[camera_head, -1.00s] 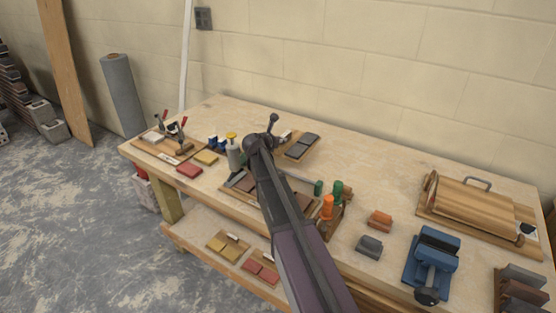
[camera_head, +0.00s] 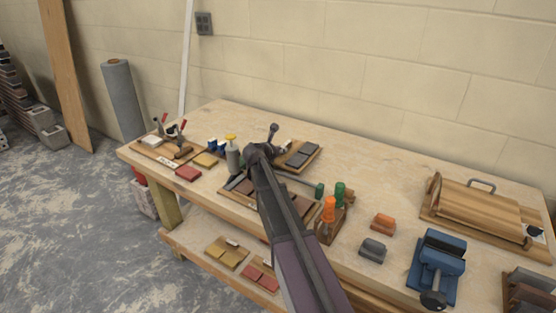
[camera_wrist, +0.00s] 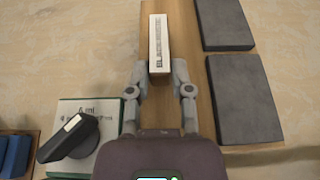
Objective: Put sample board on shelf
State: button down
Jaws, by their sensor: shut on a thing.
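The sample board (camera_head: 316,152) with dark grey tiles lies at the back middle of the bench in the head view. In the wrist view, the wooden board (camera_wrist: 186,30) carries the grey tiles on its right and a white labelled block (camera_wrist: 159,38) on its left part. My gripper (camera_wrist: 158,70) is shut on this white block, with one finger on each side. I cannot tell whether the board touches the bench. The shelf (camera_head: 196,240) is under the bench top. It holds a board with yellow tiles (camera_head: 227,251) and one with red tiles (camera_head: 262,275).
A bottle with a yellow cap (camera_head: 232,152), a dark-tiled board (camera_head: 300,205) and orange- and green-handled tools (camera_head: 330,210) surround my arm. A blue vise (camera_head: 436,262) stands at right front.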

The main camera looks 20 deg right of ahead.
aim_at(281, 155)
jog(key=shift+f+b, duration=1.25)
jog(key=shift+f, duration=0.35)
jog(key=c, duration=0.8)
grip_release()
jog(key=shift+s+a+r+p, duration=0.25)
jog(key=shift+s+a+p, duration=0.05)
jog(key=shift+a, duration=0.05)
jog(key=p+v, duration=0.3)
jog(key=v, duration=0.6)
jog(key=shift+s+a+r+p, duration=0.2)
jog(key=shift+r+p, duration=0.05)
jog(key=shift+p, duration=0.1)
jog(key=shift+s+a+r, duration=0.15)
jog(key=shift+s+a, duration=0.2)
jog(key=shift+a, duration=0.2)
